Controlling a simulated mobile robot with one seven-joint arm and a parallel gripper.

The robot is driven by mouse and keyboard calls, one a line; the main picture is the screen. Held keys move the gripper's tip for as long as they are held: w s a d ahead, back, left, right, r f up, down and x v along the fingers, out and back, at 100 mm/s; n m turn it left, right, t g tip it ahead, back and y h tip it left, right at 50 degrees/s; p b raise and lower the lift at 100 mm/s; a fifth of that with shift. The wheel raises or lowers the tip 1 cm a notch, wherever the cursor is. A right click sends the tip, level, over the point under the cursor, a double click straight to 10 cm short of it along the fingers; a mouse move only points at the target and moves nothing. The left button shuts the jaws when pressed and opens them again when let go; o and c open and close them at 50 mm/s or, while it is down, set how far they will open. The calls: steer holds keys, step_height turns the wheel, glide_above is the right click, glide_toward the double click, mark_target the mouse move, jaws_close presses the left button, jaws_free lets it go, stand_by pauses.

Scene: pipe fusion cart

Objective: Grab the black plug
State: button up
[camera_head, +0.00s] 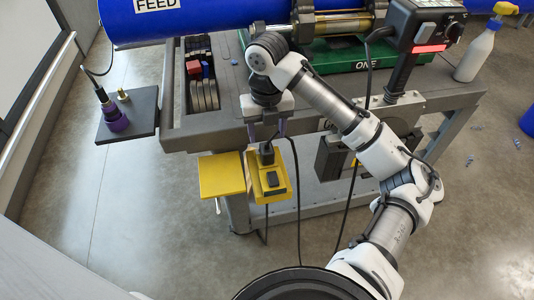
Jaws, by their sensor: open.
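The black plug (267,157) is at the upper part of a yellow box (284,184), beside a black rectangular part (272,179) on the same box. It looks seated in the box, but its lower end is hidden. A dark cable runs near it and hangs down past the box. My gripper (267,138) points down just above the plug. Its purple fingers are apart, one on each side of the plug's upper end. I cannot tell whether either finger touches it.
A yellow plate (221,175) sits left of the box. The grey cart (205,134) stands behind, bearing a blue pipe (200,18) and a green machine base (340,55). A dark shelf (143,105) holds a purple-based tool (112,115). Black cables hang below. Floor at lower left is clear.

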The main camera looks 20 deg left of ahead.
mark_target(267, 147)
steer(key=shift+f+p, duration=0.55)
steer(key=shift+f, duration=3.6)
steer(key=shift+c, duration=0.3)
steer(key=c, duration=1)
steer(key=shift+r, duration=0.1)
